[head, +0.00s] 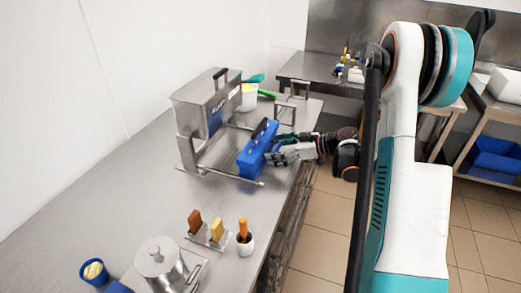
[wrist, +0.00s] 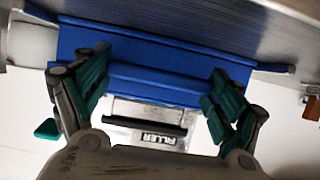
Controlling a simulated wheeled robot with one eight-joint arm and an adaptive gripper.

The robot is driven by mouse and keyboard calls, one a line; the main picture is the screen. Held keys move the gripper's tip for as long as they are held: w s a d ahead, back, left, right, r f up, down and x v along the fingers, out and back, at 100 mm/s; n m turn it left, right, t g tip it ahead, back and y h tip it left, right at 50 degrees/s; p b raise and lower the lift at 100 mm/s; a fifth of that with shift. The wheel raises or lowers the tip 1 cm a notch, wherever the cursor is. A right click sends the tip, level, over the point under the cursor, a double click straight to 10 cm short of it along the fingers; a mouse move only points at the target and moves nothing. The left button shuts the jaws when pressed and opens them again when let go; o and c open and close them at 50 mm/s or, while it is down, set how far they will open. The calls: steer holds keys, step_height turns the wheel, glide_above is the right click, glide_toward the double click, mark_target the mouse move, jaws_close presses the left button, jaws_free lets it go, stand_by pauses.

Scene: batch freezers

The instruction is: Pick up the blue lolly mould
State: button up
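The blue lolly mould (head: 253,158) is a blue block on the metal rack in the middle of the counter in the head view. In the wrist view the mould (wrist: 180,50) fills the upper middle, with a raised blue bar across it. My gripper (head: 280,152) is at the mould's right side, very close to it. In the wrist view my gripper (wrist: 155,88) has its green-padded fingers spread wide, one near each end of the bar. I cannot tell whether the pads touch it.
A steel filler box (head: 205,105) stands behind the mould on the metal rack (head: 215,172).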

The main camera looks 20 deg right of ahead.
steer(key=c, duration=0.9)
steer(key=shift+c, duration=0.4)
steer(key=shift+r, duration=0.1)
